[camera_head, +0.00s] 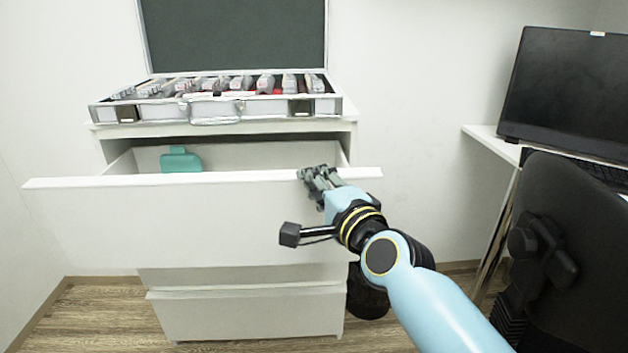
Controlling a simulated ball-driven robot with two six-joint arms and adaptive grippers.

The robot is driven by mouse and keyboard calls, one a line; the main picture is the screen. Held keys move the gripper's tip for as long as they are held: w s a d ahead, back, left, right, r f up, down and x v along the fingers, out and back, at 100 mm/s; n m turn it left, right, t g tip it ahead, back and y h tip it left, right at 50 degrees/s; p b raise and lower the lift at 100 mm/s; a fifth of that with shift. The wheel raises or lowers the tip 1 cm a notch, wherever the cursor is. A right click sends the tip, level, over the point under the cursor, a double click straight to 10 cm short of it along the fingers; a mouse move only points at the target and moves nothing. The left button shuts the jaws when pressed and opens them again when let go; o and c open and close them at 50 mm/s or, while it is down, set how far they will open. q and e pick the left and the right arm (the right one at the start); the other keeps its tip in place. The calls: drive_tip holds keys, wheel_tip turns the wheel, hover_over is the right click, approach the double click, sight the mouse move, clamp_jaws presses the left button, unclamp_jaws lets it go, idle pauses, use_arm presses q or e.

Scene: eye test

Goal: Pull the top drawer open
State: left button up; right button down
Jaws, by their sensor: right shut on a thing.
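The top drawer (190,222) of a white cabinet is pulled out, with a gap behind its front panel. A teal object (181,161) sits inside it near the back. My right gripper (313,174) is at the top edge of the drawer front, right of its middle. It is shut on that edge; its fingertips partly hide the contact. My left gripper is not in view.
An open metal case (215,108) with several packed items stands on the cabinet top. Lower drawers (245,312) are below. A desk with a monitor (565,90) and a black chair (560,240) stand at the right. A dark bin (368,298) is beside the cabinet.

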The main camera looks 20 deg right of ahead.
drive_tip(key=shift+f, duration=0.1)
drive_tip(key=c, duration=1.4)
unclamp_jaws()
drive_tip(key=s, duration=0.8)
drive_tip(key=s+d, duration=0.1)
drive_tip(key=s, duration=0.3)
